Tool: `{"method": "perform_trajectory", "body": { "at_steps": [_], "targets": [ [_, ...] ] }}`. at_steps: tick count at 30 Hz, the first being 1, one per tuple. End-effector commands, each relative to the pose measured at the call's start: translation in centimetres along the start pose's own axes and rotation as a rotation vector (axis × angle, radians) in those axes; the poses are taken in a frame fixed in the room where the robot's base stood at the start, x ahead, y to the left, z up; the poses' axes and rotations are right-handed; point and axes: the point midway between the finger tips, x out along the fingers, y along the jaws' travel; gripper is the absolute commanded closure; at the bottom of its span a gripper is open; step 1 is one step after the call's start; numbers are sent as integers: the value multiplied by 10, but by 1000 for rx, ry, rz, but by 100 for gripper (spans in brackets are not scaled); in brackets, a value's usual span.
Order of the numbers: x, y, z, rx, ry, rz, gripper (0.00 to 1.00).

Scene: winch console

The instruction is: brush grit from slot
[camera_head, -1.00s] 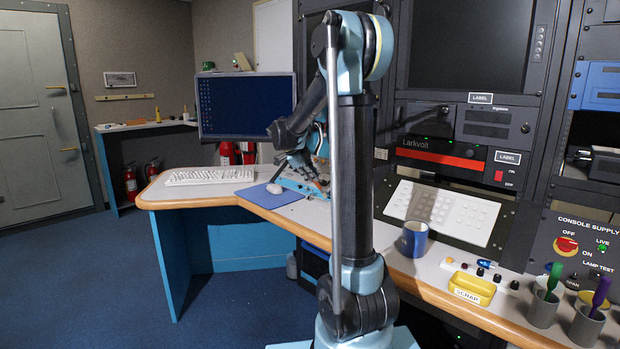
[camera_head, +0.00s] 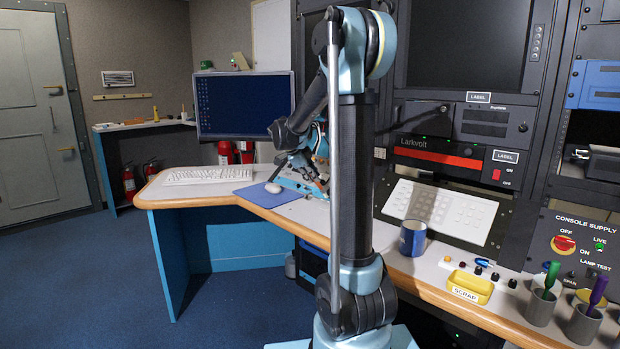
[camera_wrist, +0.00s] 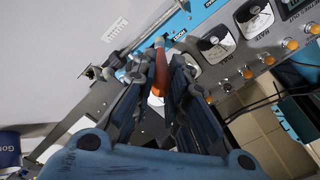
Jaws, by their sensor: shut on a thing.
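In the wrist view, my gripper (camera_wrist: 155,62) is shut on a slim orange-red handle (camera_wrist: 161,72), which looks like the brush. The handle lies between the two dark fingers, its far end toward a grey and blue panel (camera_wrist: 205,15). I cannot make out the brush's bristles. In the head view, my gripper (camera_head: 314,182) is low over the desk, right of the mouse pad, partly behind my own arm. The slot and any grit cannot be made out in either view; the fingers cover part of the panel.
The panel carries white dials (camera_wrist: 216,40) and orange lamps (camera_wrist: 268,58) close to the fingers. On the desk are a keyboard (camera_head: 207,175), a mouse (camera_head: 273,188), a blue mug (camera_head: 413,238), a yellow scrap tray (camera_head: 470,286) and grey cups (camera_head: 541,307) at right.

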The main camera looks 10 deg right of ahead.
Motion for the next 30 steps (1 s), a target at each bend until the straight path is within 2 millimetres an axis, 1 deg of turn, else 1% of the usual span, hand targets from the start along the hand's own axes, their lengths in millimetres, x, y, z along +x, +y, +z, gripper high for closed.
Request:
{"method": "perform_trajectory", "body": {
  "at_steps": [30],
  "targets": [
    [1,6,-9,1,0,0,100]
  ]
}}
